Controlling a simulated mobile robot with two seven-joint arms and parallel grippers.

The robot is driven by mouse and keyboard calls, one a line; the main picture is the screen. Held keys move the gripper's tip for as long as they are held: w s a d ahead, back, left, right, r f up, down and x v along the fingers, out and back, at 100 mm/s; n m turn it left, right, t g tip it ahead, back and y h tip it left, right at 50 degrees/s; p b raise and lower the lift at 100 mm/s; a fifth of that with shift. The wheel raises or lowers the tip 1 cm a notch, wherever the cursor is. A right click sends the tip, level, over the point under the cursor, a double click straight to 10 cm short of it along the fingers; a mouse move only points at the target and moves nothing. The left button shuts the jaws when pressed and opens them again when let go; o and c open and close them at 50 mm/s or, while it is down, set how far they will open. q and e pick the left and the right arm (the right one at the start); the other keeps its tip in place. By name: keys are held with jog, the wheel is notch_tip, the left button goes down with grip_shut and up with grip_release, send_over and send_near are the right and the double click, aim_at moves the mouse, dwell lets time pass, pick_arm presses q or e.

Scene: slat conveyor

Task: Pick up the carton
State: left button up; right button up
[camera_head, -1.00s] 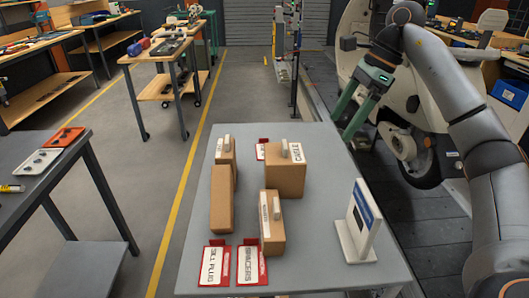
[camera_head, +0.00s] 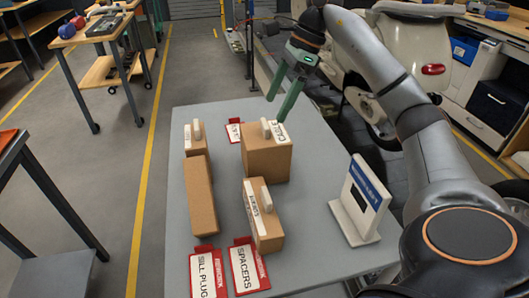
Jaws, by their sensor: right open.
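Several brown cartons stand on a grey table. The largest-looking one (camera_head: 267,163) is at the back right, with a pale block and a white label on top. A smaller carton (camera_head: 268,233) with a label and a pale block stands in front of it. A long plain carton (camera_head: 201,199) lies at the left, in front of another carton (camera_head: 197,148) with a pale block on top. My right gripper (camera_head: 274,108) has green fingers, open and empty, above the table's far edge, just behind and above the back right carton. My left gripper is out of view.
A white sign stand (camera_head: 360,203) is on the right of the grey table (camera_head: 320,160). Red-edged cards marked SILL PLUG (camera_head: 209,277) and SPACERS (camera_head: 246,268) lie at the front; another card (camera_head: 234,133) lies at the back. A pale scooter (camera_head: 425,50) stands behind my right arm.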

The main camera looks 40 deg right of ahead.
aim_at(266, 122)
jog(key=x, duration=0.2)
jog(key=a+x, duration=0.1)
jog(key=x, duration=0.1)
jog(key=shift+s, duration=0.1)
jog(key=shift+a+f+b, duration=0.2)
jog(key=shift+f+b, duration=0.1)
jog(key=shift+f, duration=0.15)
grip_shut()
dwell(0.4)
